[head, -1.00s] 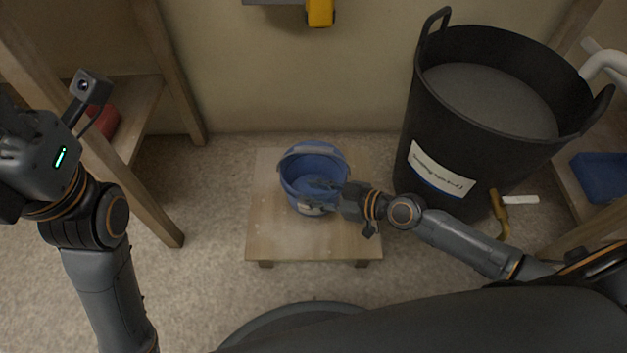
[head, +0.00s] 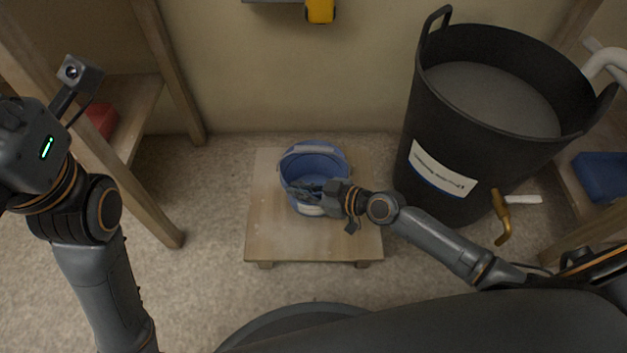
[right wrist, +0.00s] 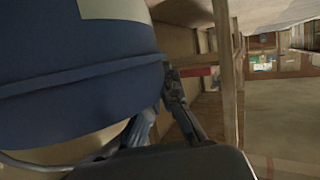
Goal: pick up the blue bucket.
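The blue bucket (head: 318,161) stands upright on a low wooden stool, its pale handle lying along the back of its rim. My right gripper (head: 305,188) reaches in from the right, over the front rim of the bucket. In the right wrist view the bucket's blue wall (right wrist: 75,85), with a ridge and a white label, fills the left side. The right gripper's fingers (right wrist: 165,110) are close against the bucket there. Whether they are closed on it cannot be made out. My left arm is at the far left, its fingertips out of the picture.
The wooden stool (head: 265,225) has bare room around the bucket. A large black tub (head: 415,125) of grey plaster stands to the right. A tool with a brown handle (head: 502,215) is beside it. Wooden shelving (head: 135,115) is at the left, with a red item (head: 102,120).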

